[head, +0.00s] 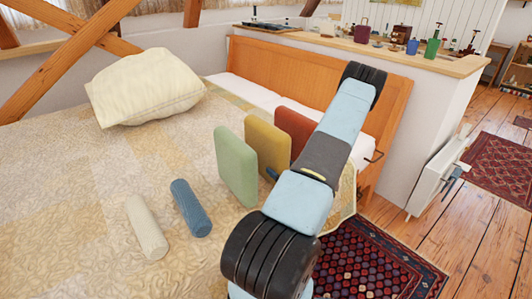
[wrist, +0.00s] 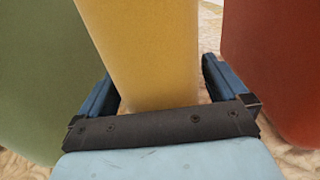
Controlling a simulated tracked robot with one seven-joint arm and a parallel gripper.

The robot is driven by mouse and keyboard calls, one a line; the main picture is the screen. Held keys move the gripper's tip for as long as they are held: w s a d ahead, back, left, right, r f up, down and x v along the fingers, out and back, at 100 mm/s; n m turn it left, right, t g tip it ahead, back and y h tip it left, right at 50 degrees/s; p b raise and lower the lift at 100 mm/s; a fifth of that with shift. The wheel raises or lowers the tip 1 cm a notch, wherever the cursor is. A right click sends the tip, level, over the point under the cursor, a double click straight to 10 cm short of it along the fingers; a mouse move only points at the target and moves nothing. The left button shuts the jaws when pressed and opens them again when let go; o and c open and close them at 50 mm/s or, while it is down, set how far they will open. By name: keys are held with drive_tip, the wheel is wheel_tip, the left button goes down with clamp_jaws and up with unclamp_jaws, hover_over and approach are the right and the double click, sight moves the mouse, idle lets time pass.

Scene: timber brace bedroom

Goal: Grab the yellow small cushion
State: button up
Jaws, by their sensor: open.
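The yellow small cushion (head: 267,145) stands upright on the bed, between a green cushion (head: 236,165) on its left and a red cushion (head: 294,132) on its right. In the wrist view the yellow cushion (wrist: 145,50) fills the middle. My gripper (wrist: 155,82) is open, with one blue finger on each side of the yellow cushion's near part. A gap shows between the cushion and the right finger; the left finger is close to it. In the head view my arm hides part of the red cushion, and little of the gripper shows.
In the wrist view the green cushion (wrist: 40,80) is close beside the left finger and the red cushion (wrist: 275,70) beside the right. A blue roll (head: 191,208), a cream roll (head: 147,227) and a large cream pillow (head: 145,87) lie on the bed (head: 60,185). A wooden headboard (head: 290,75) stands behind.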

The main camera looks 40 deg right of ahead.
drive_tip(key=shift+w, duration=0.45)
drive_tip(key=shift+c, duration=0.2)
drive_tip(key=c, duration=1.2)
